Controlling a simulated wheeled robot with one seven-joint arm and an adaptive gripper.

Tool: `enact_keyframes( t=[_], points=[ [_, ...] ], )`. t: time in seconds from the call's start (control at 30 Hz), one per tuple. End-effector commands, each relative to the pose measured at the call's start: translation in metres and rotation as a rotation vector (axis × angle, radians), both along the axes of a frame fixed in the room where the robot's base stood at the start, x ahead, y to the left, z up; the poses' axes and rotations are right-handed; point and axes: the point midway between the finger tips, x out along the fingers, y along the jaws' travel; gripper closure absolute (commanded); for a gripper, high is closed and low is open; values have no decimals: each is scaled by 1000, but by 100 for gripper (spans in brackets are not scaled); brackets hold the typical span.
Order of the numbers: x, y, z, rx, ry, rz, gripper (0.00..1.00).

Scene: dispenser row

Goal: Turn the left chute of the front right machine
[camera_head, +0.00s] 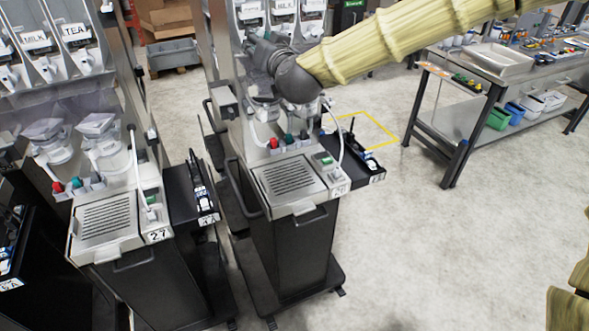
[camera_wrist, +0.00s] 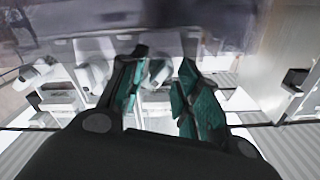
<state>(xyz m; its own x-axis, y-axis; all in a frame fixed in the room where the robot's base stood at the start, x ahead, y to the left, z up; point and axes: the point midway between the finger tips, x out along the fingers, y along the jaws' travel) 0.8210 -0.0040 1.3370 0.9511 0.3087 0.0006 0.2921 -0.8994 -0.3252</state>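The front right machine (camera_head: 288,180) stands at the centre of the head view, with several labelled canisters (camera_head: 284,8) along its top. My gripper (camera_head: 262,58) is at its upper part, in front of the area below the canisters, and my arm and wrist hide much there, including the chutes. In the wrist view the two teal-padded fingers of my gripper (camera_wrist: 163,60) are spread apart. A pale chute-like part (camera_wrist: 158,72) shows between and behind them. I cannot tell whether the fingers touch it or whether it is the left chute.
A second machine (camera_head: 105,215) with MILK and TEA canisters stands to the left. A black side shelf (camera_head: 372,172) sits on the front right machine's right side. A metal workbench (camera_head: 480,80) stands at the right. The floor (camera_head: 410,240) between is clear.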

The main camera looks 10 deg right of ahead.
Motion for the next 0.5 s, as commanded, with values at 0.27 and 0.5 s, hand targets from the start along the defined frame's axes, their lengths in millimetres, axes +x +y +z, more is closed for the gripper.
enact_keyframes(
  t=[0.27, 0.5],
  points=[
    [0, 1, 4, -197, -63, -1, 68],
    [-2, 0, 1, -321, -105, 1, 68]
  ],
)
